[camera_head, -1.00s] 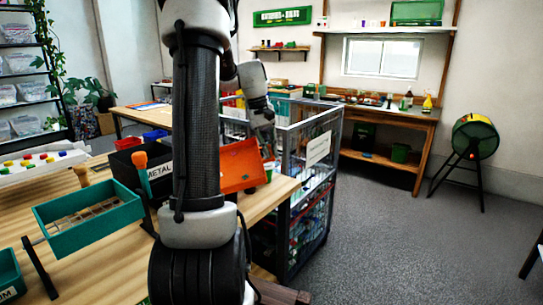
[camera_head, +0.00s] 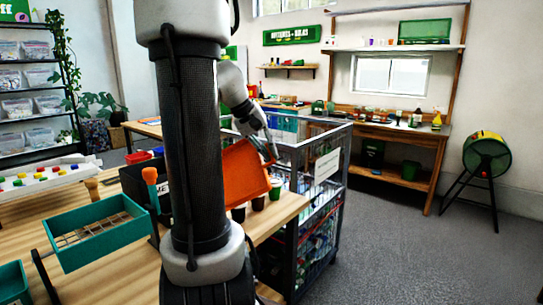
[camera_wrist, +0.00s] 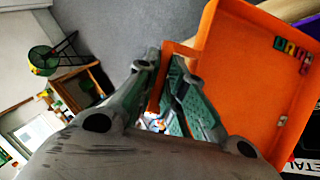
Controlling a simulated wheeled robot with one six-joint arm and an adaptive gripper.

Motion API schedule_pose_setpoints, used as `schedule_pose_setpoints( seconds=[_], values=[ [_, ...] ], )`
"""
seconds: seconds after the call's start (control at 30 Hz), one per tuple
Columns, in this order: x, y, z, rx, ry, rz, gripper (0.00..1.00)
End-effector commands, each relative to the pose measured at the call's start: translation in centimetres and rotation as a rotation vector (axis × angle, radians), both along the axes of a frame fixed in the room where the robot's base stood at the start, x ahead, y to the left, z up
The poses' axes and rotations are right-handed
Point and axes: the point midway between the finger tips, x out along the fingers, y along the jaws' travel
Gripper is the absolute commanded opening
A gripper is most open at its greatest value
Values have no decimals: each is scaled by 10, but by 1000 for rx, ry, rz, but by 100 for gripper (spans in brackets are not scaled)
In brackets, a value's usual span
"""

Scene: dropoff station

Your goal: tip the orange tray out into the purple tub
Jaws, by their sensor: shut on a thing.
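The orange tray (camera_head: 247,175) is held up tilted above the table's right end, next to the wire cage. A strip of purple (camera_wrist: 306,32), possibly the purple tub, shows past the tray's corner in the wrist view. I cannot make out the tub in the head view; my arm hides part of the table.
A black METAL bin (camera_head: 132,183) and a teal sieve tray (camera_head: 95,235) stand left of my arm. Small dark cups (camera_head: 258,203) stand below the orange tray. The wire cage (camera_head: 318,215) stands close on the right. Open floor (camera_head: 400,250) lies beyond it.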

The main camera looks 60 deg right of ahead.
Motion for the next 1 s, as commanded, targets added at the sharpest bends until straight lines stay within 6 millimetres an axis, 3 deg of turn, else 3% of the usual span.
schedule_pose_setpoints(
  seconds=[1.0],
  values=[
    [17, 76, 39, -374, 81, 3, 0]
  ],
)
